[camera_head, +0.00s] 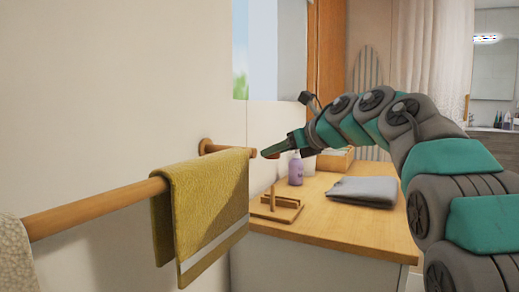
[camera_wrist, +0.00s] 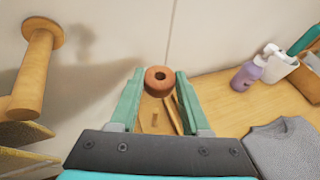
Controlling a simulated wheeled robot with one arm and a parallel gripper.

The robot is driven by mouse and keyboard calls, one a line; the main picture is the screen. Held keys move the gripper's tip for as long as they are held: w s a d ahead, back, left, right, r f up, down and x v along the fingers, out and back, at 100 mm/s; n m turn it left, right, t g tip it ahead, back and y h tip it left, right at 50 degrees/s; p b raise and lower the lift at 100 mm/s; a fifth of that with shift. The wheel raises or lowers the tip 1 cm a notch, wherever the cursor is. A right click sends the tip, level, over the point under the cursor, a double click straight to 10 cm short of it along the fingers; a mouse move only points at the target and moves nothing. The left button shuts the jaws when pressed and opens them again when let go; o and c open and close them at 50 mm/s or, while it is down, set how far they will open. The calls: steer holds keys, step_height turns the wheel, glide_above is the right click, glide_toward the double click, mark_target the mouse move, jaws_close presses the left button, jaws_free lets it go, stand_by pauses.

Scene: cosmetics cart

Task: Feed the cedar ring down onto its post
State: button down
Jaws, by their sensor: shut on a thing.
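The cedar ring (camera_wrist: 159,90) is a small reddish-brown ring with a dark hole. My gripper (camera_wrist: 161,78) is shut on it, with one green fingertip on each side. In the head view my gripper (camera_head: 270,152) reaches left, and a bit of the ring shows reddish at its tip. The post (camera_head: 272,201) is a short upright wooden peg on a wooden base (camera_head: 287,213) on the counter. The ring is held in the air, above the post and apart from it. In the wrist view the base is partly hidden behind the ring and fingers.
A wooden towel rail (camera_head: 95,206) with a mustard towel (camera_head: 205,200) stands out from the wall at left, close to my gripper. On the wooden counter (camera_head: 340,228) are a purple bottle (camera_head: 295,172) and a folded grey cloth (camera_head: 363,190). The counter's front is clear.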

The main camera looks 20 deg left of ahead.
mark_target(274, 187)
step_height(274, 187, down, 6)
steer(key=b, duration=0.5)
steer(key=shift+d, duration=0.25)
stand_by(0.6)
steer(key=shift+s+a+f+b, duration=0.1)
steer(key=shift+f+b, duration=1.45)
stand_by(1.6)
steer(key=shift+c, duration=1.4)
jaws_free()
steer(key=v, duration=0.8)
